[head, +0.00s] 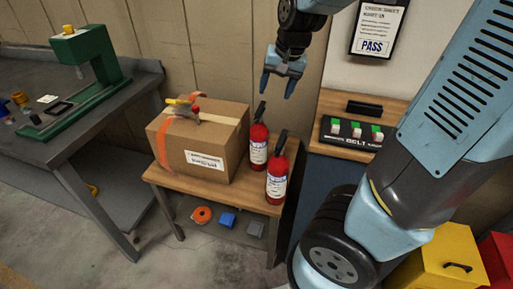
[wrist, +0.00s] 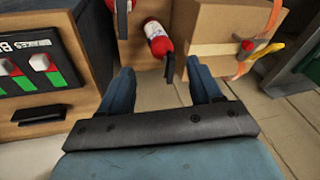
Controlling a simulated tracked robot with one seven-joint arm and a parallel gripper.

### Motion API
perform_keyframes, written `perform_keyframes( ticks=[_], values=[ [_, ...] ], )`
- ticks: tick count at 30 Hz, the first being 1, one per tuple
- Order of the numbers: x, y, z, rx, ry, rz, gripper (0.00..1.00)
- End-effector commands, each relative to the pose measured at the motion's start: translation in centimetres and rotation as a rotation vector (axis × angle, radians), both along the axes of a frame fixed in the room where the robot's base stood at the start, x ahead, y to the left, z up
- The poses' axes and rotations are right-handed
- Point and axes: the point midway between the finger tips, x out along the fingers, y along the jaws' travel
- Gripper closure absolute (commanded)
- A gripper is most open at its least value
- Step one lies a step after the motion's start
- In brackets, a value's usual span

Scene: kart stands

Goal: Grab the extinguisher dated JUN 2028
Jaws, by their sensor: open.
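Two red fire extinguishers with black handles and white labels stand upright on a small wooden table. The rear extinguisher (head: 258,147) is next to the cardboard box, and the front extinguisher (head: 276,178) stands nearer the table's right front corner. Their label dates are too small to read. My gripper (head: 279,90) is open and empty in the air above the rear extinguisher, fingers pointing down. In the wrist view one extinguisher (wrist: 159,42) shows beyond the open fingers (wrist: 160,88), and a black handle of the other (wrist: 123,12) shows at the top edge.
A cardboard box (head: 190,157) with tools on top fills the table's (head: 160,178) left part. A counter (head: 335,150) with a switch panel (head: 350,133) stands close on the right. A workbench (head: 60,150) with a green machine (head: 90,62) is at left.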

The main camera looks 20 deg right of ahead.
Motion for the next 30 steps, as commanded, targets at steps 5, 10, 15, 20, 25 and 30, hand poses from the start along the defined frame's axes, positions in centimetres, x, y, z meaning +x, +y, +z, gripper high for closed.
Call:
perform_keyframes(
  ticks=[5, 10, 15, 20, 25, 30],
  values=[
    [2.9, 0.8, -2.8, -0.036, 0.04, -0.072, 0.36],
    [5.3, 1.3, -4.9, -0.089, 0.052, -0.146, 0.36],
    [7.6, 1.9, -6.5, -0.156, 0.036, -0.216, 0.36],
    [9.4, 2.4, -7.0, -0.217, -0.002, -0.27, 0.36],
    [10.7, 2.9, -7.0, -0.259, -0.043, -0.308, 0.36],
    [11.3, 3.0, -6.9, -0.276, -0.062, -0.323, 0.36]
  ],
)
